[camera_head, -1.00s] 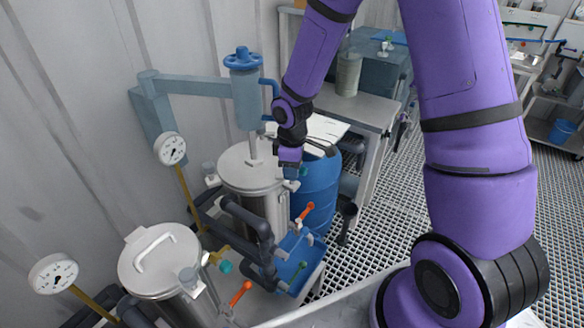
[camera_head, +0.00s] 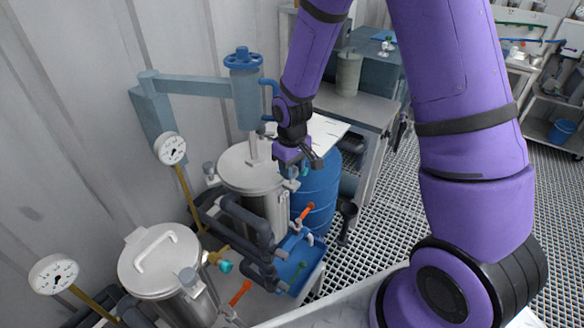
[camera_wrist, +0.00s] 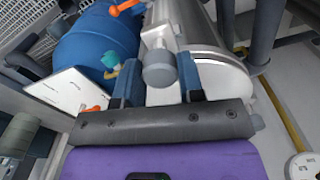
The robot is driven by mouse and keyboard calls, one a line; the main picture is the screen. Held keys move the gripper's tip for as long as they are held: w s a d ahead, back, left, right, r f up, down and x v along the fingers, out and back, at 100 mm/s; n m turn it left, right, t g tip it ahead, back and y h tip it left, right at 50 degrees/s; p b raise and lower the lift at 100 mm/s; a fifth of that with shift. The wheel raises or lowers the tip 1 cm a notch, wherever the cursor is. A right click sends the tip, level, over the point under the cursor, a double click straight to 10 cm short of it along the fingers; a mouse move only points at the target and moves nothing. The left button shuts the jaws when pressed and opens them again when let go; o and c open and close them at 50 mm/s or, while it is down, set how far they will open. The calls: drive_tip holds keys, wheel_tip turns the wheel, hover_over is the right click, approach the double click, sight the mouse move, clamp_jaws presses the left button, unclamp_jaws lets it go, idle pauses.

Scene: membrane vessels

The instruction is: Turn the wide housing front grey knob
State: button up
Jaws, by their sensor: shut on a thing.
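The steel vessel with a round lid (camera_head: 245,168) stands at the middle left of the head view, below the blue-grey lift arm. My gripper (camera_head: 295,168) is at its right rim, and its jaws partly hide what they hold there. In the wrist view, a round grey knob (camera_wrist: 159,70) sits between the two blue-grey fingers of my gripper (camera_wrist: 158,82), which are shut on it. The vessel's steel body (camera_wrist: 205,35) runs up behind the knob. A teal fitting (camera_wrist: 110,60) shows just left of the fingers.
A second lidded vessel (camera_head: 160,262) stands nearer, with pressure gauges (camera_head: 53,275) (camera_head: 170,149) to the left. A blue barrel (camera_head: 318,190) stands right behind the held knob. Grey pipes (camera_head: 262,240) and orange-handled valves (camera_head: 306,212) lie below. Open grating floor is at right.

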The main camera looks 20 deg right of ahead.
idle(0.4)
drive_tip(key=o, duration=0.9)
wheel_tip(320, 180, up, 11)
drive_tip(key=shift+f, duration=0.1)
